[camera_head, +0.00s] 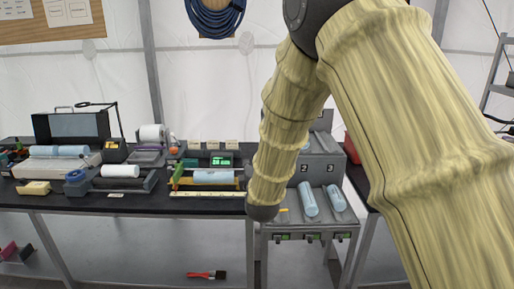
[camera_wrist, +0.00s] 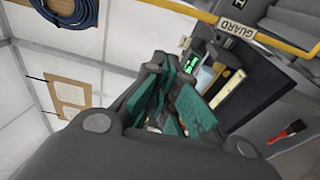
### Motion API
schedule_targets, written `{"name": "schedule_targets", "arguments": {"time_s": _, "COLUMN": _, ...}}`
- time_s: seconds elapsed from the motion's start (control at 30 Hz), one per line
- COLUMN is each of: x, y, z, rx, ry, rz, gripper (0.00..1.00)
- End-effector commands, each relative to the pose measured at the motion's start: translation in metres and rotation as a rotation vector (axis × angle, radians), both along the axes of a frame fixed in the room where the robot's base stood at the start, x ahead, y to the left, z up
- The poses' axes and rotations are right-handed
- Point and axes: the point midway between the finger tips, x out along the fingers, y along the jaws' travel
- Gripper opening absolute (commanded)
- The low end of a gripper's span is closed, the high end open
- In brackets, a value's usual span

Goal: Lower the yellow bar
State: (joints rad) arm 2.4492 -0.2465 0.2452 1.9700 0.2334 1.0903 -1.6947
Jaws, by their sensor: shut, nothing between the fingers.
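The yellow bar (camera_wrist: 283,45) crosses the upper right of the wrist view, with a white label reading GUARD on it. It runs in front of grey machine surfaces. My gripper (camera_wrist: 178,98) shows in the middle of the wrist view, with dark knuckles and teal finger pads. It is shut and empty, and appears apart from the bar, to its lower left in that picture. In the head view my gripper is hidden behind my arm, and I cannot make out the labelled bar there.
A grey numbered station (camera_head: 321,167) holds light-blue cylinders in its lower slots. The black workbench (camera_head: 140,203) to its left carries a scale, rolls and trays. A red-handled brush (camera_head: 206,275) lies below the bench. A blue coiled hose (camera_head: 215,18) hangs on the wall.

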Motion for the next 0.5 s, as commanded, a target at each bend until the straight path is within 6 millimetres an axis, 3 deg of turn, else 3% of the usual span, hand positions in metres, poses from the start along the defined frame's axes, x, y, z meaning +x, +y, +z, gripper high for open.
{"name": "schedule_targets", "arguments": {"time_s": 0.13, "x": 0.006, "y": 0.007, "z": 0.018, "rx": -0.030, "ry": -0.035, "rz": 0.003, "gripper": 0.00}}
{"name": "schedule_targets", "arguments": {"time_s": 0.5, "x": 0.048, "y": 0.012, "z": 0.019, "rx": -0.030, "ry": -0.034, "rz": 0.003, "gripper": 0.00}}
